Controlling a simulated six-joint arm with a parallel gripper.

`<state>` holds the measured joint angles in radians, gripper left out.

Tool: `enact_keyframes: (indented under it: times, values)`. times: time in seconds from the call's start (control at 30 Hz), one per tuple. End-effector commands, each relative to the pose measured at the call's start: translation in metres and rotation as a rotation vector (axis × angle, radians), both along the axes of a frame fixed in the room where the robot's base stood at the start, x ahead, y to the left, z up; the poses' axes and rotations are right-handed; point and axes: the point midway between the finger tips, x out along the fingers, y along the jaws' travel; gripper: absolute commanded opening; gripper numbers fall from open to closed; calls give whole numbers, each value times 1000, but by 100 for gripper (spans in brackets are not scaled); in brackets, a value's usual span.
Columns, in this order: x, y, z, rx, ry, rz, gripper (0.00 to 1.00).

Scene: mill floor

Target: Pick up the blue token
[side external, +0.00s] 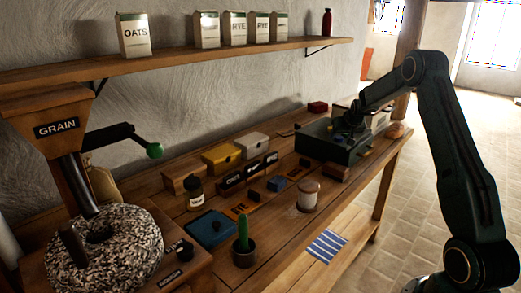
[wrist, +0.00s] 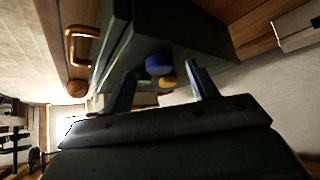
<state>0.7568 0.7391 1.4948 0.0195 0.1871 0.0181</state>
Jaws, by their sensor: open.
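The blue token (wrist: 158,65) shows in the wrist view between my fingers, near the dark wall of a box (wrist: 185,30). My gripper (wrist: 161,70) is open, with one finger on either side of the tokens and nothing held. In the side view my gripper (side external: 349,122) is over the dark green box (side external: 322,147) at the right end of the bench. The gap between fingers and token cannot be judged. Part of the box is hidden behind my gripper.
A shelf (side external: 200,60) with cartons runs above. A brass handle (wrist: 82,45) is near my gripper's left.

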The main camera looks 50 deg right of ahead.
Motion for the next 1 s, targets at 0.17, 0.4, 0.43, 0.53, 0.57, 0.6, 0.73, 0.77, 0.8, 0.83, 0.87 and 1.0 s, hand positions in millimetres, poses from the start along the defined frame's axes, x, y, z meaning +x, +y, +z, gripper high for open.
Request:
enact_keyframes:
  times: [0.17, 0.4, 0.43, 0.53, 0.57, 0.6, 0.73, 0.77, 0.8, 0.83, 0.87, 1.0]
  values:
    - [5, -5, -9, 0, 0, 0, 59]
    - [6, -6, -10, 0, 0, 0, 59]
    - [6, -6, -10, 0, 0, 0, 59]
    - [6, -6, -10, 0, 0, 0, 59]
    - [6, -6, -10, 0, 0, 0, 59]
    - [6, -6, -10, 0, 0, 0, 59]
    - [6, -6, -10, 0, 0, 0, 57]
    - [6, -6, -10, 0, 0, 0, 51]
    - [6, -6, -10, 0, 0, 0, 43]
    - [6, -6, -10, 0, 0, 0, 37]
    - [6, -6, -10, 0, 0, 0, 31]
    - [6, -6, -10, 0, 0, 0, 11]
